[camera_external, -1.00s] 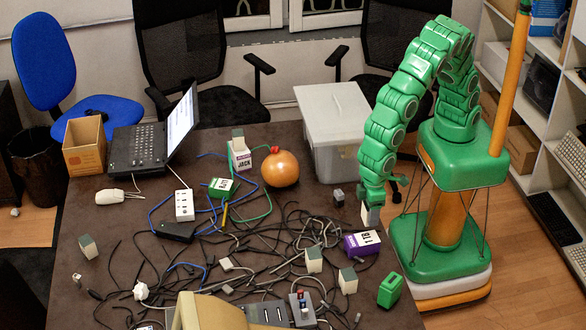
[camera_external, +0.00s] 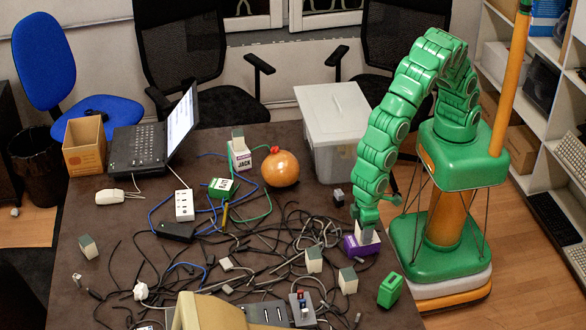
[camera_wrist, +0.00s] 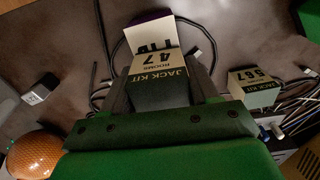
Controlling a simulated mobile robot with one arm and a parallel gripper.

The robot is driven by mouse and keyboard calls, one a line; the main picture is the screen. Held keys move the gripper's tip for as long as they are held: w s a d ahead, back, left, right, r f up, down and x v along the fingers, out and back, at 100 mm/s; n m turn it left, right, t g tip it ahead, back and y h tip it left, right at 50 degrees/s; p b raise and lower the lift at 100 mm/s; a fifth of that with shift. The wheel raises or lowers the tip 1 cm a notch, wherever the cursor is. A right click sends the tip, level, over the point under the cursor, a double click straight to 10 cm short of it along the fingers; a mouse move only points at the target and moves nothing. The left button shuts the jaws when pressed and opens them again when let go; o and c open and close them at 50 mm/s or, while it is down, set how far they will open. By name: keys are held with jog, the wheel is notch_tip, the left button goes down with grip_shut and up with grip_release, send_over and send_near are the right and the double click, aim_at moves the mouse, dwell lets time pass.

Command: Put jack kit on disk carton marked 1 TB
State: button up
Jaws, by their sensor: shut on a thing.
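My gripper (camera_external: 367,223) is shut on a jack kit (camera_external: 367,236), a small pale block with a dark top. In the wrist view the held jack kit (camera_wrist: 162,72) reads "JACK KIT" and "47 ROOMS" between the fingers. The purple disk carton (camera_external: 352,248) with a white label lies on the table directly below the kit, partly hidden by it. In the wrist view the carton's white label (camera_wrist: 150,38) shows beyond the kit with part of its marking. I cannot tell whether kit and carton touch.
Other jack kits stand nearby (camera_external: 314,260), (camera_external: 347,281), and one in the wrist view reads "567" (camera_wrist: 252,86). Loose cables cover the table's middle.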

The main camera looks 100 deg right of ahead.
jog(key=shift+f, duration=0.1)
jog(key=o, duration=1.2)
notch_tip(320, 180, up, 12)
jog(key=shift+r, duration=0.15)
